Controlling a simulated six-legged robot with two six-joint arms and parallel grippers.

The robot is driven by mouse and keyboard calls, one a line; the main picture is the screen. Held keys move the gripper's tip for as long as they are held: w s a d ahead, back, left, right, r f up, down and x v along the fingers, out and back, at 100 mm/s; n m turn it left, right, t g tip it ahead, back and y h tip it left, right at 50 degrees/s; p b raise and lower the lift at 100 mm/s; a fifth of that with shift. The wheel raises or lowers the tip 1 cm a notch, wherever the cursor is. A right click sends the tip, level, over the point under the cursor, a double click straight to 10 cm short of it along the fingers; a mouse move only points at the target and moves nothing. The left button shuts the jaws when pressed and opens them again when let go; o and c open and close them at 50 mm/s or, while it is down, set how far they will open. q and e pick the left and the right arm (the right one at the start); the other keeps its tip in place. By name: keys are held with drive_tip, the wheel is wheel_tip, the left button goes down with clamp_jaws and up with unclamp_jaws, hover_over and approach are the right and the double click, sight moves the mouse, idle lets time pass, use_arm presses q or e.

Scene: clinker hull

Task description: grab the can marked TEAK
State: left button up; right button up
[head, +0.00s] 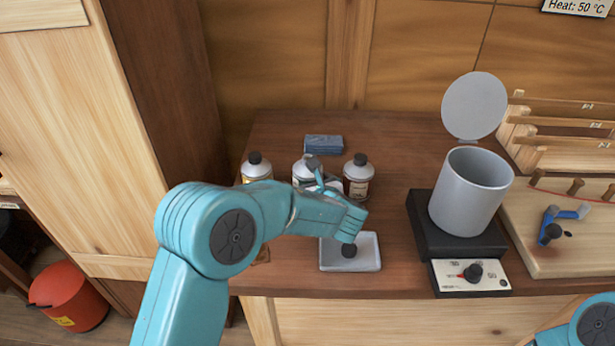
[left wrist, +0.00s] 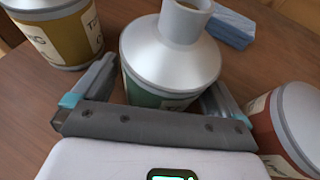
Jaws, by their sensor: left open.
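Three silver-topped cans stand in a row at the back left of the bench. In the left wrist view, the middle can (left wrist: 170,62) has a green label, largely hidden. The left can (left wrist: 62,38) has an ochre label with partly readable writing, and the right can (left wrist: 290,128) a dark red one. I cannot read TEAK on any. In the head view the middle can (head: 301,174) is partly hidden by my left gripper (head: 320,184), between the left can (head: 256,166) and right can (head: 358,176). My left gripper (left wrist: 160,88) is open, its fingers either side of the middle can.
A blue block (head: 323,144) lies behind the cans. A white tray (head: 372,266) with a dark knob-like thing is in front. A grey pot (head: 466,200) with raised lid stands on a black heater (head: 425,235) to the right. A wooden rack and board are at far right.

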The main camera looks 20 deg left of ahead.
use_arm(q)
drive_tip(key=shift+w+a+f, duration=0.1)
drive_tip(key=shift+w, duration=0.15)
drive_tip(key=shift+s, duration=0.15)
drive_tip(key=c, duration=1.4)
